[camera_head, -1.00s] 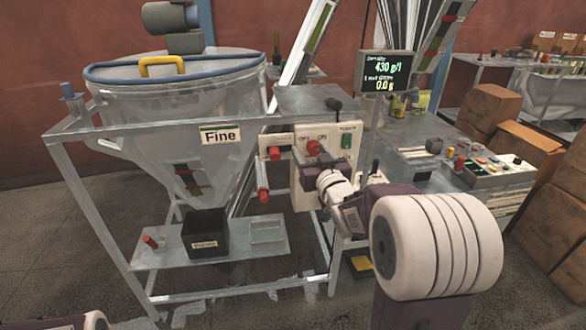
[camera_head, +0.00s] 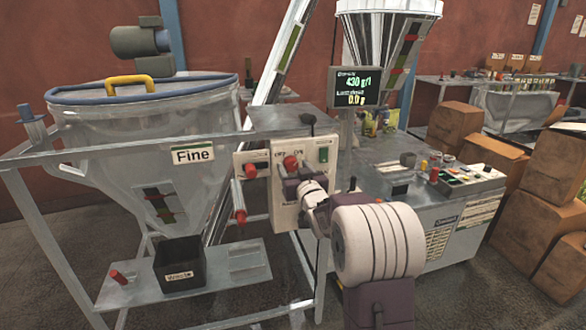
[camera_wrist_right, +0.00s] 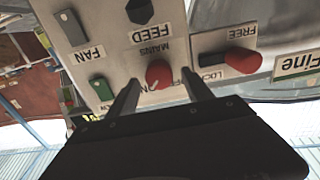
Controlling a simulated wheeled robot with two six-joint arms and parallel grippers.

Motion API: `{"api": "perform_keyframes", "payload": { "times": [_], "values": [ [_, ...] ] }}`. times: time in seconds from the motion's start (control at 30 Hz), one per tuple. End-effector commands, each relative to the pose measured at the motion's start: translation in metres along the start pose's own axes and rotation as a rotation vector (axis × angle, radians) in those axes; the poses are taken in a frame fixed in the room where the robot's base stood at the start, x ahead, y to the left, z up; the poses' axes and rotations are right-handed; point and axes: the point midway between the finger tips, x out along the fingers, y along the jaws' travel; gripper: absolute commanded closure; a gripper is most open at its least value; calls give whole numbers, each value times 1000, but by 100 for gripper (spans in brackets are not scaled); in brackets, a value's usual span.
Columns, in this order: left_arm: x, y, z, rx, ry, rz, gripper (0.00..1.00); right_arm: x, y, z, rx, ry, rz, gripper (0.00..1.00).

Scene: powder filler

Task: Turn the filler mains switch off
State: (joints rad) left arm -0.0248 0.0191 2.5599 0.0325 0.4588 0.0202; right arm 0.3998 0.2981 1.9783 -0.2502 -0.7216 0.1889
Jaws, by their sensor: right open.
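The mains switch is a red knob (camera_head: 291,163) on the pale control panel (camera_head: 322,172), with OFF and ON lettering above it. In the right wrist view the red knob (camera_wrist_right: 159,74) sits by the upside-down word MAINS, with its ON/OFF lettering partly hidden. My right gripper (camera_wrist_right: 160,90) is open, with one finger on each side of the knob. I cannot tell whether either finger touches it, nor the knob's exact setting. In the head view my right gripper (camera_head: 288,182) is at the panel just below the knob. My left gripper is out of view.
A red-handled lock/free lever (camera_wrist_right: 240,60) is beside the knob. A green switch (camera_wrist_right: 101,88), a grey fan switch (camera_wrist_right: 71,27) and a black feed knob (camera_wrist_right: 140,10) share the panel. A black waste bin (camera_head: 180,264) stands on the shelf below left; the display (camera_head: 354,87) is behind right.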

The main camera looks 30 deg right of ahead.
Motion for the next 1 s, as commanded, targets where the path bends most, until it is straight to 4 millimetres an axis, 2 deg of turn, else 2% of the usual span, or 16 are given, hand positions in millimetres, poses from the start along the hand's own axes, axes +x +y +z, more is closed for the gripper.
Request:
{"api": "perform_keyframes", "payload": {
  "times": [0.1,0.37,0.5,0.57,0.6,1.0],
  "values": [
    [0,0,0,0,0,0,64,10,0,0,1,-1,0,41],
    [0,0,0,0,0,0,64,12,0,0,1,0,0,41],
    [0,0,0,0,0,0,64,12,0,0,1,0,1,80],
    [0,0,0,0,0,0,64,12,0,0,1,0,0,97],
    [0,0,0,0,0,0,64,12,0,0,1,0,1,100],
    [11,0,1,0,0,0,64,12,0,3,-97,-1,0,100]
  ]
}}
